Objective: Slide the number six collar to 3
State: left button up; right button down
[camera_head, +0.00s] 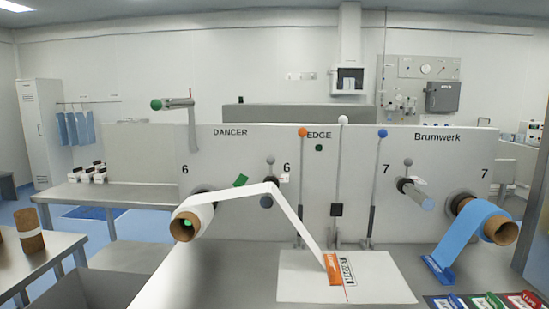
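A pale machine panel (330,170) carries the number 6 twice, at its left part. Below the left 6, a white web roll (189,222) on a brown core sits on a spindle, with a dark ring partly showing behind it. By the second 6 is a short rod with a dark round end (266,201) under the white web (305,222). A small lever with a grey knob (270,161) stands just above it. I cannot tell which part is the number six collar, and no scale mark 3 is readable. Neither of my grippers is in view.
At right, a grey roller with a dark ring (417,195) and a blue roll (474,224) are by the 7s. Tall levers have orange (303,132), white (343,120) and blue (382,134) knobs. A white board (380,278) lies in front; a brown core (30,232) stands left.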

aim_at(270, 160)
jog(key=z, duration=0.55)
jog(key=k, duration=0.65)
jog(key=z, duration=0.85)
jog(key=i, duration=0.7)
jog(key=u, duration=0.6)
jog(key=i, duration=0.65)
jog(key=u, duration=0.7)
